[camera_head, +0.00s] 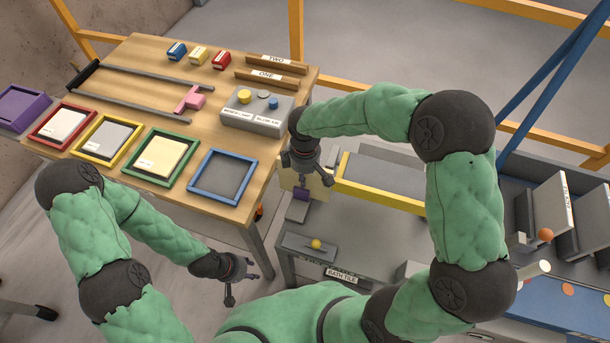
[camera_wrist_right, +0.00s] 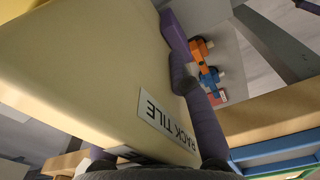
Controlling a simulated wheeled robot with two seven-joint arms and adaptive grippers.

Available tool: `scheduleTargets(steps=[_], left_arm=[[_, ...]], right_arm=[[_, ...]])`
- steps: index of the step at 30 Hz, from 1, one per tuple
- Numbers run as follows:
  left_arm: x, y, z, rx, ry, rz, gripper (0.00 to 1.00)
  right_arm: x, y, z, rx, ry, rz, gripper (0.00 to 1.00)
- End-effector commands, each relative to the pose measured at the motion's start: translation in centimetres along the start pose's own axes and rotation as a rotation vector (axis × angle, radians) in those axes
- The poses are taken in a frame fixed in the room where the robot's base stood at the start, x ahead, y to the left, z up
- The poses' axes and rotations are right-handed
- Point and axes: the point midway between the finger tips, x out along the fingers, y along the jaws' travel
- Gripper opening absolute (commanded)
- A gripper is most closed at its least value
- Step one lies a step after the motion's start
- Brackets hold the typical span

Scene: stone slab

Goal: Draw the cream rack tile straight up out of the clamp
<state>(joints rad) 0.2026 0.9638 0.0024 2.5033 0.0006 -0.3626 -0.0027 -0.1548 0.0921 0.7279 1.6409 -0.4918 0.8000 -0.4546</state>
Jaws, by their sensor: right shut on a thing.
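The cream rack tile (camera_head: 290,181) is under my right gripper (camera_head: 309,178) in the head view. In the right wrist view the tile (camera_wrist_right: 90,70) fills the left half, with a white "RACK TILE" label. My right gripper is shut on the tile, its purple finger (camera_wrist_right: 205,125) lying along it. A purple block, seemingly the clamp (camera_head: 297,210), sits on the grey bench just below the tile. I cannot tell whether the tile's lower edge is still inside it. My left gripper (camera_head: 243,290) is open and empty, low in front of the wooden table.
The wooden table (camera_head: 225,85) at left holds red, yellow, green and blue frames (camera_head: 222,177), a grey button box (camera_head: 257,112) and small boxes. A yellow-edged grey tray (camera_head: 385,177) is right of the tile. A "BATH TILE" stand (camera_head: 325,258) with a yellow knob is in front.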

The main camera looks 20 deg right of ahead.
Motion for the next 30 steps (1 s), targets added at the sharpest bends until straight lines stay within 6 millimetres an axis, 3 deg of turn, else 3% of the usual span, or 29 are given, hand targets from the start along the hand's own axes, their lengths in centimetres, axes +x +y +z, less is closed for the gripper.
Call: scheduleTargets(steps=[30], left_arm=[[-2.8, 1.0, 0.1, 0.0, 0.0, 0.0, 0.4]], right_arm=[[-3.6, 0.1, -0.1, 0.0, 0.002, 0.002, 0.0]])
